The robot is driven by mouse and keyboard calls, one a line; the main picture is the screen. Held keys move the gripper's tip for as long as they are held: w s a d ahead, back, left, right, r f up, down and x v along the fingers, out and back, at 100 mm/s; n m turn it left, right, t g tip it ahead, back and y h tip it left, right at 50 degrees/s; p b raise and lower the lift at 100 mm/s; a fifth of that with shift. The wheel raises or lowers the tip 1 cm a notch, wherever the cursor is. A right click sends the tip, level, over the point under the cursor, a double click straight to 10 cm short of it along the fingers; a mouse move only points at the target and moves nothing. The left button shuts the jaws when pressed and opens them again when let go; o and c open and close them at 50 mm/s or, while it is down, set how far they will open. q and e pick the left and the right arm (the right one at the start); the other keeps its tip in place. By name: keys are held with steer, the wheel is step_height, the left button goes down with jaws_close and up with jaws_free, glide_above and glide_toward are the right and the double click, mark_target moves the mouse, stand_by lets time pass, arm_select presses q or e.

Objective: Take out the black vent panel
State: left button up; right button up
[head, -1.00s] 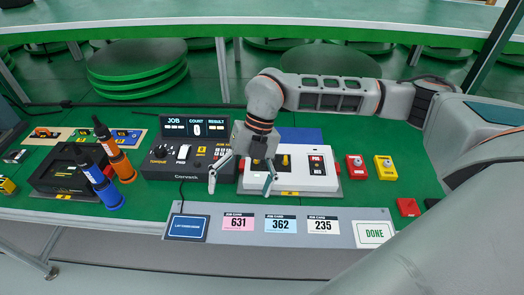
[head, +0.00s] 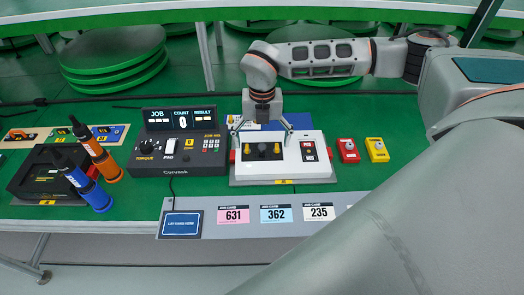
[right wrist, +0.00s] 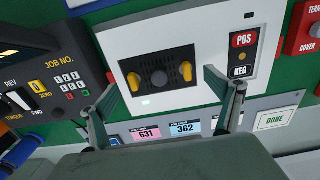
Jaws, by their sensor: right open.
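The black vent panel (head: 263,152) sits in the left part of the white unit's top face. My left gripper is not in view.
The white unit (head: 317,171) also has a POS/NEG strip (head: 309,151). A control box (head: 180,167) stands close on its left. Red (head: 348,150) and yellow (head: 377,149) blocks stand on its right. A grey card strip (head: 250,229) lies in front. Two screwdrivers stand farther left.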

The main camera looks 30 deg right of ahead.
steer(key=shift+f, duration=0.4)
steer(key=shift+c, duration=0.3)
steer(key=c, duration=1.2)
steer(key=shift+o, duration=0.2)
steer(key=shift+r, duration=0.1)
